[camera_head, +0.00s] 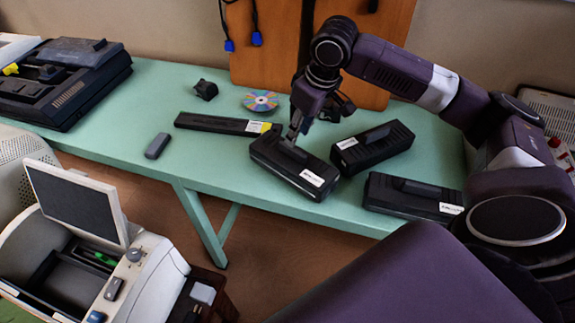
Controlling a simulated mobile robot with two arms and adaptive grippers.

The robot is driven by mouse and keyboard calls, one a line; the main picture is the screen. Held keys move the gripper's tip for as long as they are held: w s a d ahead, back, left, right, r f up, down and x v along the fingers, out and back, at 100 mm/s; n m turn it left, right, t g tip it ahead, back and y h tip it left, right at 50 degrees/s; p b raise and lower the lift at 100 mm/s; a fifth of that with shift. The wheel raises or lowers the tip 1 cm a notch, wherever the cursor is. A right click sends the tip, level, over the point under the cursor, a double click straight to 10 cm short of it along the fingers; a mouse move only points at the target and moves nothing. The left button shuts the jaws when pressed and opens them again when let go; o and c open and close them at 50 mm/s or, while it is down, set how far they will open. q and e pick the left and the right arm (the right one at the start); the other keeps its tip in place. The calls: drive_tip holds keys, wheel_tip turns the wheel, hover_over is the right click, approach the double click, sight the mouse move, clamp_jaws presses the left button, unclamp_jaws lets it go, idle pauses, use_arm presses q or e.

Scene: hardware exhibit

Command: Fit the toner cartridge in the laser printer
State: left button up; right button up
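Three similar black cartridges with white labels are on the green table (226,172): a front-left one (320,165), one behind it to the right (372,148), and one at the right (413,197). My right gripper (292,140) points down at the ridge on top of the front-left cartridge, its fingertips at or touching the ridge. Whether they are closed on it is unclear. A white machine (150,275), seemingly the laser printer, stands at lower left with its grey panel (82,203) raised over a dark open bay (65,285). My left gripper is out of view.
A long black cartridge with a yellow end (222,124), a disc (260,101), a small black part (206,90) and a grey block (157,146) lie on the table. A black machine (62,82) occupies its left end. Brown floor shows between table and white machine.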

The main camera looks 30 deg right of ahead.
sight(293, 149)
drive_tip(key=x, duration=0.3)
drive_tip(key=s+x, duration=0.1)
drive_tip(key=x, duration=0.1)
drive_tip(key=shift+w+a+f+p, duration=0.15)
drive_tip(key=shift+f+p, duration=0.25)
drive_tip(key=shift+f, duration=0.05)
drive_tip(key=shift+w+f, duration=0.2)
drive_tip(key=shift+f, duration=0.35)
clamp_jaws()
drive_tip(key=shift+r, duration=0.2)
